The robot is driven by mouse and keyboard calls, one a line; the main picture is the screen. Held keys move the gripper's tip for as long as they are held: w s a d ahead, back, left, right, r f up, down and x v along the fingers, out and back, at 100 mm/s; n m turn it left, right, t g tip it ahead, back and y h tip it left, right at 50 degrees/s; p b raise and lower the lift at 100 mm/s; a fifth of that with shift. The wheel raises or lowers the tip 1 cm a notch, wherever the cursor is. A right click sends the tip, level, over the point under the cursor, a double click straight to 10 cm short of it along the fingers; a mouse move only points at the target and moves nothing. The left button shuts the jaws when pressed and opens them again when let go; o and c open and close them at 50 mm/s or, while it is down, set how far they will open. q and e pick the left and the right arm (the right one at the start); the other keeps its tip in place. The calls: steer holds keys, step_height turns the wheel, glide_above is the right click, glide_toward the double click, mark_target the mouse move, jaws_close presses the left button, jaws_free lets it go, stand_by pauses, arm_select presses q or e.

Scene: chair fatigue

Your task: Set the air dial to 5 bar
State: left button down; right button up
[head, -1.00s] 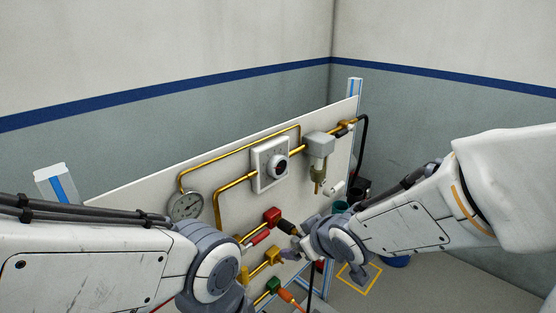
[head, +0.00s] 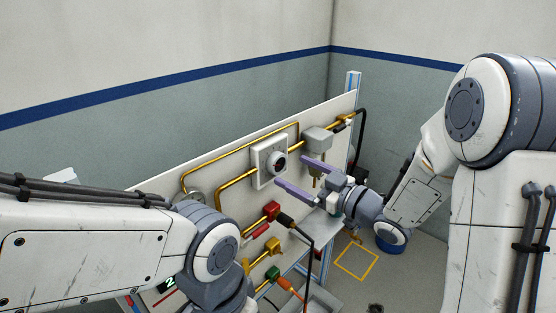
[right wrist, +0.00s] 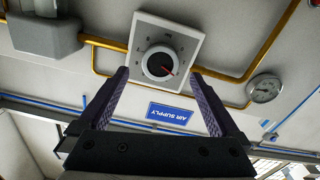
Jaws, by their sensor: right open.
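The air dial (head: 279,162) is a dark round knob on a white square plate (head: 258,178) on the upright panel. My left gripper is out of sight below the left arm.
A round gauge (right wrist: 264,89) sits beside the dial, mostly hidden by my left arm in the head view. Yellow pipes, a grey filter unit (head: 318,140), a red valve (head: 271,211) and a yellow valve (head: 272,245) crowd the panel. A blue "AIR SUPPLY" label (right wrist: 170,113) is near the dial.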

mark_target(281, 165)
steer(key=p+x, duration=0.1)
steer(key=x, duration=0.5)
steer(key=shift+w+a, duration=0.1)
steer(key=shift+a, duration=0.05)
steer(key=c, duration=1.4)
steer(key=shift+m+p, duration=0.3)
steer(key=shift+p, duration=0.05)
steer(key=m+p, duration=0.1)
steer(key=m, duration=0.3)
steer(key=shift+m, duration=0.4)
steer(key=m+p, duration=0.2)
steer(key=m, duration=0.2)
steer(key=shift+m, duration=0.3)
steer(key=m+p, duration=0.3)
steer(key=m, duration=0.2)
steer(key=shift+w, duration=0.1)
steer(key=shift+f+m+p, duration=0.1)
steer(key=shift+m+p, duration=0.95)
steer(key=shift+m, duration=1.45)
